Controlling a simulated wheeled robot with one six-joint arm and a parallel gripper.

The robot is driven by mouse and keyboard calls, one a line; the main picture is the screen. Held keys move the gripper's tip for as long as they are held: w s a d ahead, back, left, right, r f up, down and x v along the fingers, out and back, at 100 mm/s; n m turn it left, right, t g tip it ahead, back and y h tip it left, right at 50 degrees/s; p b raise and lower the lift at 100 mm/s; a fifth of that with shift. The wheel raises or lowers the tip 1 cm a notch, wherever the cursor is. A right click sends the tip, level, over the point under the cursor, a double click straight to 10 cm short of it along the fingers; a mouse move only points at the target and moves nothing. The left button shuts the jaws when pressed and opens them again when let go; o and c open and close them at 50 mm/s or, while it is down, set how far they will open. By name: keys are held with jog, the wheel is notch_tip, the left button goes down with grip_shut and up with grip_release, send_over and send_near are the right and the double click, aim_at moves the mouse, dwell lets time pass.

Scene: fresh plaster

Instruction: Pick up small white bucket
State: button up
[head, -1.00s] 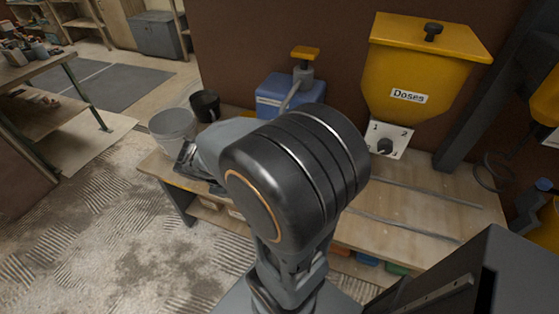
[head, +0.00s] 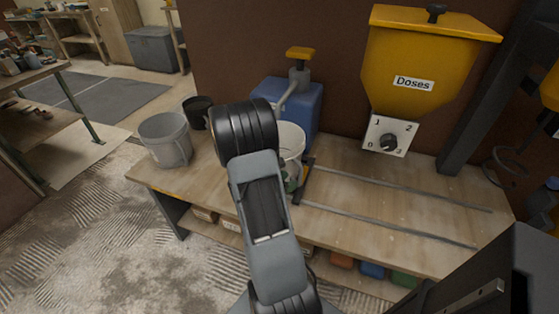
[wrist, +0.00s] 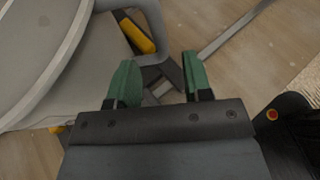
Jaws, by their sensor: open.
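The small white bucket (head: 291,142) stands on the wooden bench in front of the blue canister. My arm hides its left part in the head view. In the wrist view a large piece of the pale bucket (wrist: 40,60) fills the left side, with its curved rim showing. My gripper (wrist: 160,75) is open, its two green fingertips apart and to the right of the bucket wall. A grey bar with a yellow piece (wrist: 138,35) lies beyond the fingertips; I cannot tell whether it belongs to the bucket. In the head view my gripper is mostly hidden behind my arm.
A larger grey bucket (head: 165,140) and a black container (head: 198,112) stand on the bench's left end. The blue canister (head: 308,103) with a yellow-topped pump stands behind. A yellow hopper marked Doses (head: 415,70) hangs over the right. Two rails (head: 400,223) cross the otherwise clear right half.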

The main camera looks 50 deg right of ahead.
aim_at(299, 186)
jog(key=shift+b+x, duration=0.3)
jog(key=shift+x, duration=2.85)
grip_shut()
